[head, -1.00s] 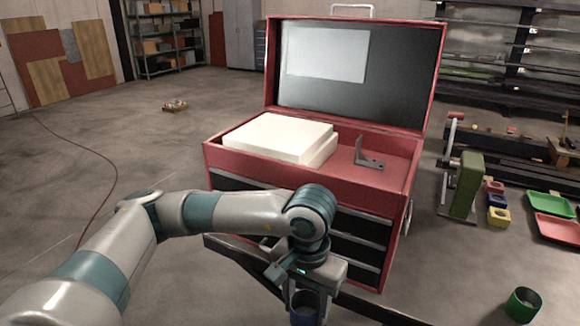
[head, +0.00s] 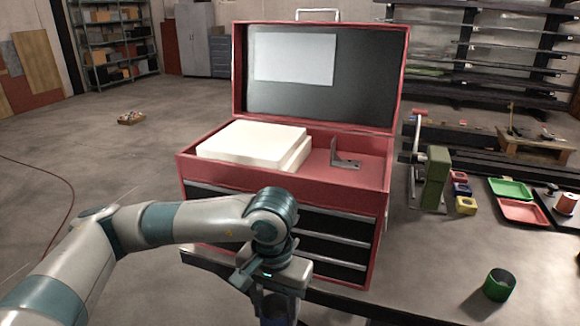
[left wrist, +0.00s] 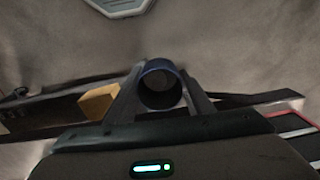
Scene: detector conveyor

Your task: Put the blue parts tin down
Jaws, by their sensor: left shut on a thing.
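My left gripper (head: 277,302) is low in the middle of the head view, in front of the red tool chest. It is shut on the blue parts tin (head: 273,322), which shows only in part at the bottom edge. In the left wrist view the tin (left wrist: 160,70) is a round, open-topped dark blue cup between the two fingers (left wrist: 160,95), and its inside looks dark and empty. The floor shows beyond it. My right gripper is in neither view.
The open red tool chest (head: 190,172) holds white slabs (head: 250,141) and a dark bracket (head: 343,158). On the grey bench top right of it are a green tin (head: 499,285), green (head: 511,188) and red trays (head: 522,211), and small coloured blocks. Bench space before the green tin is clear.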

